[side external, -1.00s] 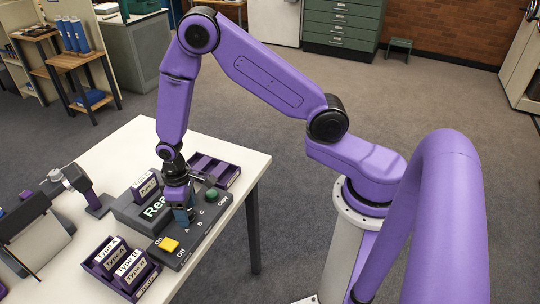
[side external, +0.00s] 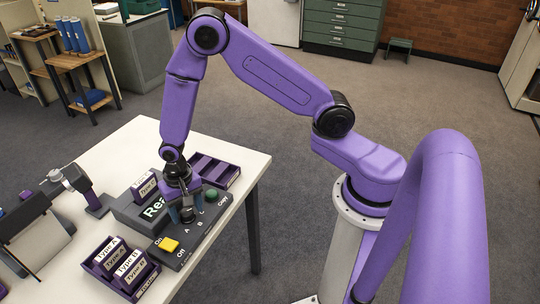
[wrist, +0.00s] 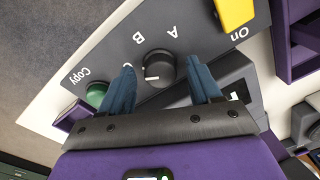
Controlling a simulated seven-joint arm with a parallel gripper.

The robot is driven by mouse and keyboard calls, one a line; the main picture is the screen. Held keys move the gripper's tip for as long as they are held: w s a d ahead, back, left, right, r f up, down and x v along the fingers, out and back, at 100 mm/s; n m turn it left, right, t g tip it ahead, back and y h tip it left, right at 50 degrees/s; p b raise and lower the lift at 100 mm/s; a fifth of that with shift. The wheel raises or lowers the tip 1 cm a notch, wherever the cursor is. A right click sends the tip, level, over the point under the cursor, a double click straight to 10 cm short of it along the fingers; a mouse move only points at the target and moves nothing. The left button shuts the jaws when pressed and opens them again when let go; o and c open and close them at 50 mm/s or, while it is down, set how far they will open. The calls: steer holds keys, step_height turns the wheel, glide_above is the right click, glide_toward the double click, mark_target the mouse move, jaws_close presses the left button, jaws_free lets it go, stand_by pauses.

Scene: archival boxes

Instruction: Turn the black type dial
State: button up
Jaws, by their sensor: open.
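The black type dial (wrist: 159,66) is a round knob with a short white mark, set in the grey control panel (wrist: 205,38) among the letters A, B and C. I cannot tell for sure which letter the mark points at. My gripper (wrist: 161,70) is open, with one blue finger on each side of the dial in the wrist view. Both fingers look apart from it, though their height over the panel is hard to judge. In the side view my gripper (side external: 186,212) points down over the panel (side external: 198,232), and the dial is hard to make out between the fingers.
A green Copy button (side external: 211,195) and a yellow On/Off switch (side external: 169,244) sit on either side of the dial. A grey display box (side external: 130,213) stands behind the panel. Purple trays, one with Type A and Type B cards (side external: 128,265), stand nearby on the white table (side external: 120,150).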

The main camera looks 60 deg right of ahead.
mark_target(190, 212)
steer(key=m, duration=0.4)
steer(key=shift+m, duration=0.4)
steer(key=shift+r, duration=0.35)
step_height(190, 212, up, 17)
steer(key=s+d+r+n, duration=0.2)
steer(key=s+n, duration=0.7)
steer(key=s, duration=0.2)
steer(key=s+d+r+n, duration=0.2)
steer(key=s+d+n, duration=0.1)
steer(key=s+n, duration=0.6)
steer(key=shift+s+r, duration=0.15)
steer(key=shift+s, duration=0.9)
